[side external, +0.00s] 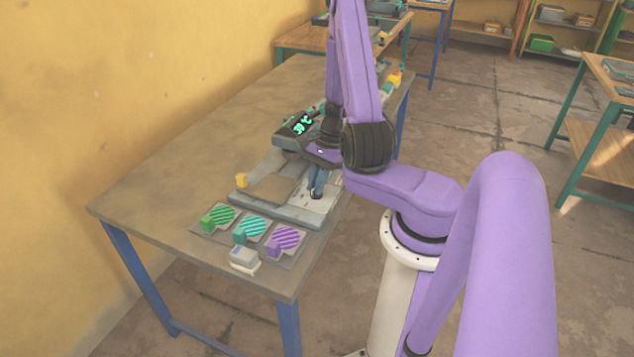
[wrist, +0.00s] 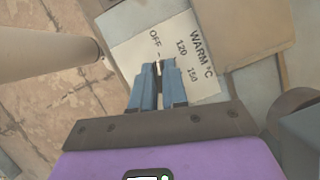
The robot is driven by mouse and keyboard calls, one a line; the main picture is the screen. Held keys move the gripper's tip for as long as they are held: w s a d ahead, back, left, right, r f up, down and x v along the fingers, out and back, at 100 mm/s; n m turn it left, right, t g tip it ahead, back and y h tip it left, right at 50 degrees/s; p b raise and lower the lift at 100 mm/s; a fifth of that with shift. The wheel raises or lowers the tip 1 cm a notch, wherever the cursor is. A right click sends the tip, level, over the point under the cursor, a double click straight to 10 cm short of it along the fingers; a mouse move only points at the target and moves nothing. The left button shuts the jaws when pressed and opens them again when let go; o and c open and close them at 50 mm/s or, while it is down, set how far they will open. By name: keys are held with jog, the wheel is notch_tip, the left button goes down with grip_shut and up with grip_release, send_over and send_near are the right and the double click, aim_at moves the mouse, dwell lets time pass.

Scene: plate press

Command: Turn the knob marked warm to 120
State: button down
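The press (side external: 302,216) stands on the table, with a pale label plate (wrist: 126,58) at its front right corner. In the wrist view the plate reads "WARM °C" with marks OFF, 120 and 150. My gripper (wrist: 159,68) points down at this dial, its blue fingers close together with a narrow gap. A small dark and pale piece of the warm knob (wrist: 158,65) shows between the fingertips, near the OFF mark. The fingers hide most of the knob, so its setting and any contact are unclear. In the side view the gripper (side external: 315,190) is down over the plate.
A display (side external: 301,125) with green digits stands at the back of the press. Green, teal and purple striped pads (side external: 251,227) with small blocks lie in front of it, near a grey-white box (side external: 244,257). The table's left side (side external: 165,165) is clear.

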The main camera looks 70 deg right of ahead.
jog(key=shift+m, duration=0.3)
jog(key=m+t, duration=0.1)
jog(key=m, duration=0.3)
jog(key=shift+t+h, duration=0.4)
jog(key=m, duration=0.2)
jog(key=m+t+h, duration=0.1)
jog(key=m, duration=0.2)
jog(key=shift+h, duration=0.3)
jog(key=c, duration=1.1)
grip_release()
jog(key=shift+c, duration=0.2)
jog(key=v, duration=1.7)
jog(key=shift+s+r, duration=0.2)
